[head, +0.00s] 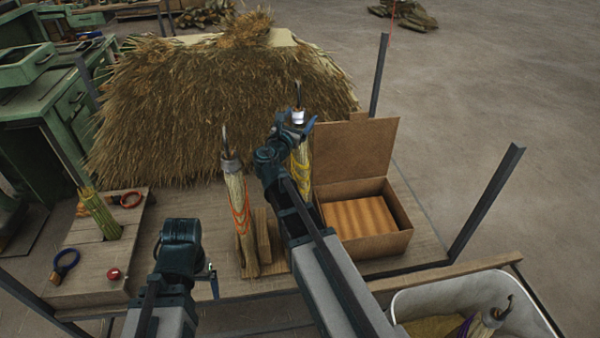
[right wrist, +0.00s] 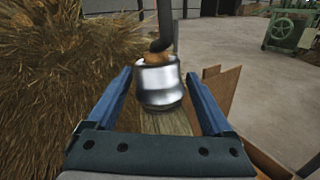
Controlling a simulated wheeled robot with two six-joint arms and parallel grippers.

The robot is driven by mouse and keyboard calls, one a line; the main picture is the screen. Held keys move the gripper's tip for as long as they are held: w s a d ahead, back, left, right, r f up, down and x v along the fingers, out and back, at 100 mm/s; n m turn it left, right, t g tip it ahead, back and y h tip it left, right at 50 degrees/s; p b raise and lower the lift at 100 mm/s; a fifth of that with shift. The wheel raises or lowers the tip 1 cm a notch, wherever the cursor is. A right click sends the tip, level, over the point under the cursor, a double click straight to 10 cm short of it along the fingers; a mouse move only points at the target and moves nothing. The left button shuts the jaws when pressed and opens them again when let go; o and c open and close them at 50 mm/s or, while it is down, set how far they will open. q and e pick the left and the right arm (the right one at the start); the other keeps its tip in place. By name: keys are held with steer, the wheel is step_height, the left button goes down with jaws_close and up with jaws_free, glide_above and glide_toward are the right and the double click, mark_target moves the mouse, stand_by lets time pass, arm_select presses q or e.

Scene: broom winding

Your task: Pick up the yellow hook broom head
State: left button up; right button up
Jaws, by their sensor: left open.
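The yellow hook broom head (head: 303,170) stands upright on the table, left of the cardboard box, with a shiny silver collar and a hook on top. My right gripper (head: 297,124) is at its collar. In the right wrist view the silver collar (right wrist: 161,82) is between my right gripper's blue fingers (right wrist: 160,92), with gaps on both sides, so it is open. My arm hides part of the broom head's lower body in the head view. My left gripper (head: 212,278) is open and empty, low over the table's front edge, away from the broom head.
A broom head with orange bands (head: 239,205) stands just left of my right arm. An open cardboard box (head: 395,242) is at right. A straw heap (head: 215,105) fills the back. A white bin (head: 408,298) holds a purple-banded broom head (head: 480,322).

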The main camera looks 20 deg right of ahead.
jaws_close()
steer(key=shift+r, duration=0.2)
stand_by(0.5)
